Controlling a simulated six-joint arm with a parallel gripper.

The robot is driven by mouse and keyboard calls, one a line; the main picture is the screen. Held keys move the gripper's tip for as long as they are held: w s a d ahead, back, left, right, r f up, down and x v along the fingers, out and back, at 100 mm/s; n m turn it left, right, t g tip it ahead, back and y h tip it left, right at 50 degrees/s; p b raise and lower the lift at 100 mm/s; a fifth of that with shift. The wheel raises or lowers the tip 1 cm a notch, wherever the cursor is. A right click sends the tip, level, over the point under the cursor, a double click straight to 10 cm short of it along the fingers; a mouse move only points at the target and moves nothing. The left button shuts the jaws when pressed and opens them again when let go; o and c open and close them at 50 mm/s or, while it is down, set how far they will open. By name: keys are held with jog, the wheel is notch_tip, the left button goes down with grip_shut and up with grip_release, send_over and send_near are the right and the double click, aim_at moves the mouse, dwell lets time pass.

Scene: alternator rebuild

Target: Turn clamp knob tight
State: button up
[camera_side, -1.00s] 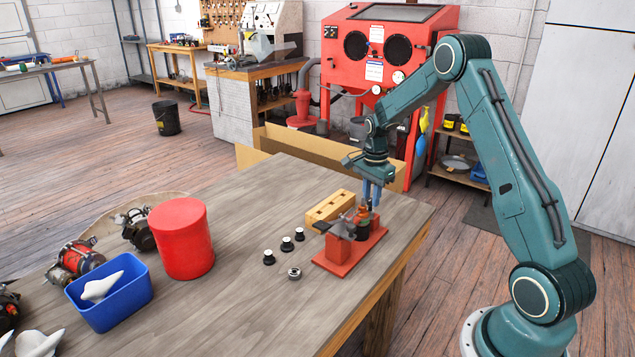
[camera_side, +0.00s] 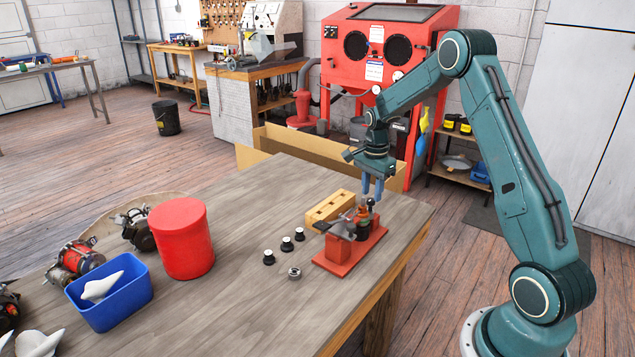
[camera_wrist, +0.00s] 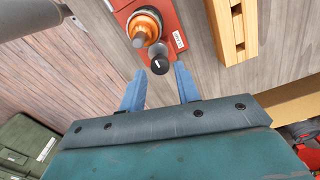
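The clamp knob (camera_wrist: 160,62), dark with a pale line on its top, stands on the red fixture (camera_side: 337,268). In the wrist view it lies just beyond the fingertips, about midway between them. My gripper (camera_wrist: 159,74) is open, its two blue fingers apart and empty. In the side view my gripper (camera_side: 373,196) points down just above the knob (camera_side: 371,205). An orange-and-metal part (camera_wrist: 144,28) sits on the fixture beside the knob. A small white label (camera_wrist: 178,40) is on the fixture near the knob.
A wooden block with holes (camera_side: 330,207) lies beside the fixture. Several small black-and-white parts (camera_side: 287,244) and a metal ring (camera_side: 294,272) lie to its left. A red canister (camera_side: 182,240) and a blue bin (camera_side: 110,296) stand farther left.

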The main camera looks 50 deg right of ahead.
aim_at(371, 200)
notch_tip(371, 200, up, 12)
dwell(0.5)
jog(key=shift+a, duration=0.1)
